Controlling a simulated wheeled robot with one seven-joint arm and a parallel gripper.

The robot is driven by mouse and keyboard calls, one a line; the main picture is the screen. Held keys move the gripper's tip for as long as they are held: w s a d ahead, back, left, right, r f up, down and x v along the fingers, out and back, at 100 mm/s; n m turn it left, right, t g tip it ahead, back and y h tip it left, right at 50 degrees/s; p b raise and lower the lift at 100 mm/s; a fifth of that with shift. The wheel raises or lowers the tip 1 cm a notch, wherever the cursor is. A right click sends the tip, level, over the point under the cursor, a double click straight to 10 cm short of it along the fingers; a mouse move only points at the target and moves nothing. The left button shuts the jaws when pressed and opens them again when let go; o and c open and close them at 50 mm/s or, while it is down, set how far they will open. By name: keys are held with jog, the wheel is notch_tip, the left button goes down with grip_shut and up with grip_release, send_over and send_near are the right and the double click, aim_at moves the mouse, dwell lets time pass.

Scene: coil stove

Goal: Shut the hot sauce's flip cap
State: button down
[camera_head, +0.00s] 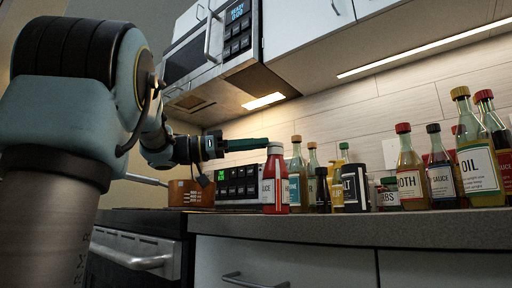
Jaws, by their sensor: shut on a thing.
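A red sauce bottle (274,182) with a red and pale cap (274,149) stands upright near the front edge of the counter. Its white label reads "SAUCE", and it seems to be the hot sauce. My gripper (266,143) reaches in from the left, level, with its dark green fingers at the bottle's top. The fingers are shut on the cap end. The picture is too small to tell whether the flip lid lies flat or stands up.
Several bottles and jars stand close on the right, including an oil bottle (479,165) and a dark salt container (355,188). A brown pot (190,193) sits on the stove at left. A microwave (212,55) hangs above. The counter edge (340,222) runs in front.

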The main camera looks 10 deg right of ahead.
jog(key=c, duration=0.7)
grip_release()
jog(key=shift+a, duration=0.1)
jog(key=a, duration=0.3)
jog(key=a+f+p, duration=0.1)
jog(key=a, duration=0.3)
jog(key=w+a, duration=0.1)
jog(key=a, duration=0.2)
jog(key=shift+w+a+f, duration=0.1)
jog(key=shift+a+f, duration=0.05)
jog(key=shift+a, duration=0.1)
